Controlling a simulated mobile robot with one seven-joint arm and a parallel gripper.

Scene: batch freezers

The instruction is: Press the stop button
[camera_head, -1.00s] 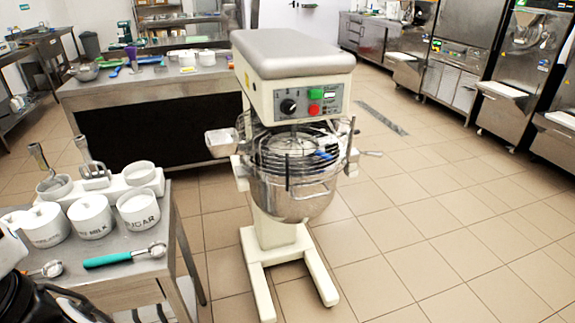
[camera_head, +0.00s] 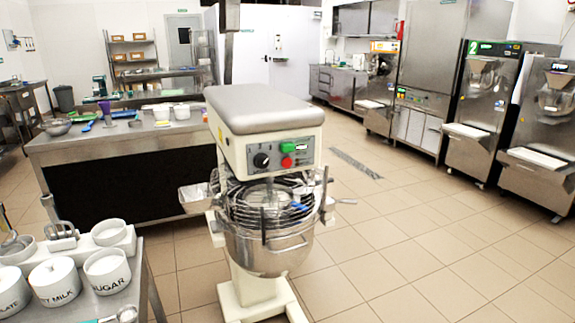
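A planetary mixer (camera_head: 263,118) with a grey padded-looking top stands in the middle of the view. Its front panel has a round red button (camera_head: 287,162), a green button (camera_head: 289,147) above it and a black knob (camera_head: 261,160) to the left. The red button is unobstructed; no lettering on it can be read. Below the panel are a wire guard and a steel bowl (camera_head: 270,245). My gripper is not in view.
A steel table (camera_head: 150,290) with white labelled canisters is at the front left. A steel counter (camera_head: 120,147) stands behind the mixer at left. Batch freezers (camera_head: 483,110) line the right wall; another (camera_head: 540,130) is at far right. The tiled floor right of the mixer is clear.

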